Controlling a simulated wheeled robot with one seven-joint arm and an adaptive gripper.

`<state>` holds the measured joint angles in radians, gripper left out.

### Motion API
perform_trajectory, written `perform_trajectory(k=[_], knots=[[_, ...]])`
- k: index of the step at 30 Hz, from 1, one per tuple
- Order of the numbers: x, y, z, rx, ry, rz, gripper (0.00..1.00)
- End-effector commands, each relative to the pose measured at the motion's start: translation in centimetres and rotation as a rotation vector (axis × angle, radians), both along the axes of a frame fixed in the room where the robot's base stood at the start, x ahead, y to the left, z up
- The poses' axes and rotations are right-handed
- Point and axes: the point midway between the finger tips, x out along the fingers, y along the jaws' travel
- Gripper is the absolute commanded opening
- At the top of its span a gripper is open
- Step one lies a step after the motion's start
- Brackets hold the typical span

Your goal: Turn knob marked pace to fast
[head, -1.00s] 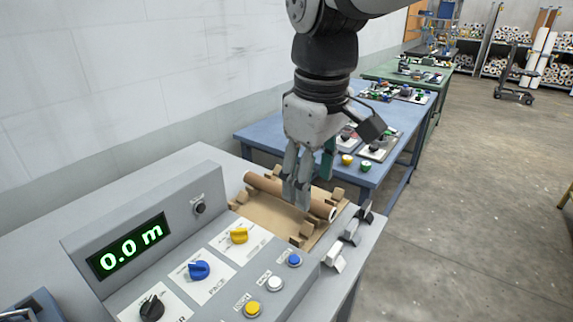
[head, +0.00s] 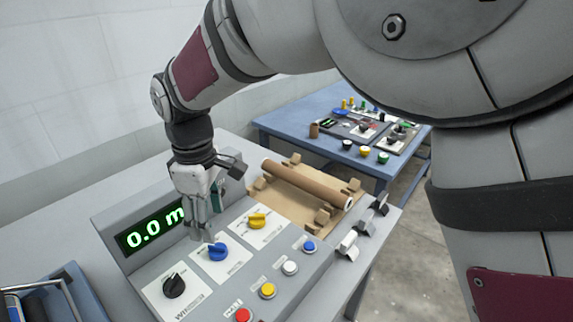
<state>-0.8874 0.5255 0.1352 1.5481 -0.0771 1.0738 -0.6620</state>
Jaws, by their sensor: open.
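The blue knob (head: 217,251) sits on a white plate on the sloped panel; in the earlier frame this plate reads PACE. The plate's markings are too small to read now, so I cannot tell the setting. My gripper (head: 208,234) is open, pointing down just above and behind the blue knob. I cannot tell whether its fingertips touch the knob. A yellow knob (head: 257,220) is to the right and a black knob (head: 173,285) to the lower left, each on its own white plate.
Red (head: 243,315), yellow (head: 267,290), white (head: 290,267) and blue (head: 309,246) buttons line the panel's front. A green display (head: 148,231) stands behind the knobs, partly covered by my gripper. A brown roll (head: 305,183) lies on the wooden cradle at right.

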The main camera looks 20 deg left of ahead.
Motion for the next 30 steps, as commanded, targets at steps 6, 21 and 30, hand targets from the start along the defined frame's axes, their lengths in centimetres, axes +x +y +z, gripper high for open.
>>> perform_trajectory(k=[6,21,30], knots=[[-0.1,-0.1,-4.2,-0.003,0.002,0.000,0.54],[0.0,0.0,-7.9,0.001,-0.001,-0.001,0.54],[0.0,0.0,-7.8,0.000,-0.001,-0.001,0.20]])
